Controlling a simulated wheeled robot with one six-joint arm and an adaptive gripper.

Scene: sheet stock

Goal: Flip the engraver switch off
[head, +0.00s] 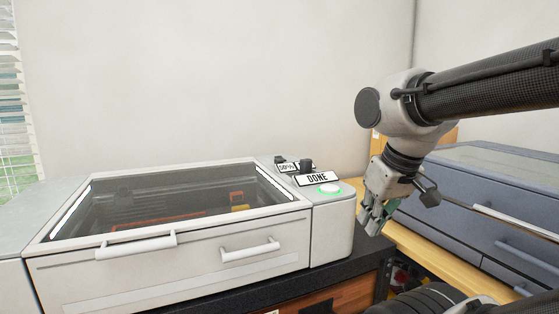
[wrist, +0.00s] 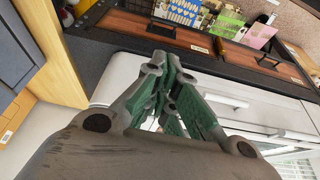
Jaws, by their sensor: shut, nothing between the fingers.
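The engraver (head: 165,262) is a white machine with a dark glass lid, at the left and middle of the head view. Its control panel at the right end carries a small black knob or switch (head: 306,165), a "DONE" sign (head: 317,178) and a round button with a lit green ring (head: 328,189). I cannot tell which small control is the switch, or its position. My gripper (head: 373,222) is just right of the panel, apart from it, pointing down. In the wrist view my gripper (wrist: 168,72) has its green-padded fingers shut and empty.
A blue-grey machine (head: 490,200) stands on a wooden surface (head: 425,252) at the right. The engraver rests on a dark counter (head: 265,298) with wooden drawers below. The wall behind is bare.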

